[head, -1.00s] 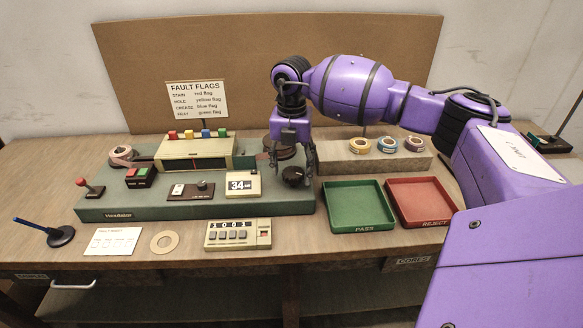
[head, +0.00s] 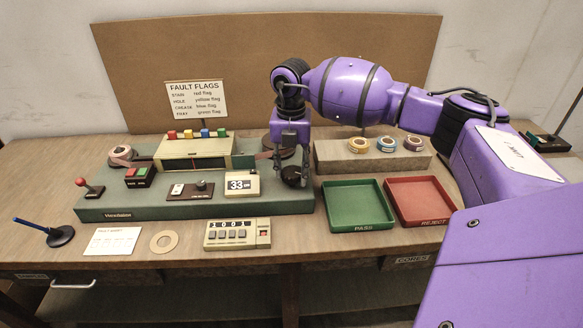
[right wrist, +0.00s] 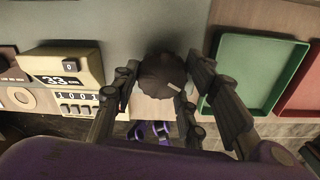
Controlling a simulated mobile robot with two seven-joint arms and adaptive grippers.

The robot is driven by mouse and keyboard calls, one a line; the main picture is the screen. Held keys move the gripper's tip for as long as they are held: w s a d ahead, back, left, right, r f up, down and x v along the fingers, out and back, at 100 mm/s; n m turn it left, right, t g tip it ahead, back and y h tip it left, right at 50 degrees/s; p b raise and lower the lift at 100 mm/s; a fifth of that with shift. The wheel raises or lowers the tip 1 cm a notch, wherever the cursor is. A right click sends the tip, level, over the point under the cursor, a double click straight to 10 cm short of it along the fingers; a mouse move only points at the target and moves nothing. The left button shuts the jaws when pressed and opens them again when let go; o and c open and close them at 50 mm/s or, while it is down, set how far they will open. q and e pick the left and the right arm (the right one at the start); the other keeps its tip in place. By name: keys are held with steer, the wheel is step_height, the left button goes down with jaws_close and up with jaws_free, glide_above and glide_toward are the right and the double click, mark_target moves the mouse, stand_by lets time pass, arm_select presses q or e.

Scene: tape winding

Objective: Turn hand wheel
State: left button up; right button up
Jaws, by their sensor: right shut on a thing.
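The hand wheel (right wrist: 162,76) is a dark round knob with a pale mark, at the right front of the green winder base (head: 190,209). In the head view the wheel (head: 292,175) is partly covered by my right gripper (head: 291,181). The right wrist view shows the fingers of the same gripper (right wrist: 158,82) on both sides of the wheel, shut on it. The counter display (head: 239,184) on the base reads 33. My left gripper is out of view.
A green PASS tray (head: 358,226) and a red REJECT tray (head: 445,212) stand just right of the base. A keypad counter box (head: 237,234) stands in front. Tape rolls (head: 386,144) sit on a grey block behind the trays.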

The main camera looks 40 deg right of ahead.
steer(key=n, duration=0.5)
steer(key=shift+a+r, duration=0.1)
steer(key=n, duration=0.5)
steer(key=shift+s, duration=0.1)
steer(key=n, duration=0.4)
steer(key=shift+a, duration=0.1)
steer(key=n, duration=0.5)
steer(key=shift+s, duration=0.15)
steer(key=shift+f, duration=0.2)
steer(key=o, duration=1.1)
steer(key=shift+r, duration=0.1)
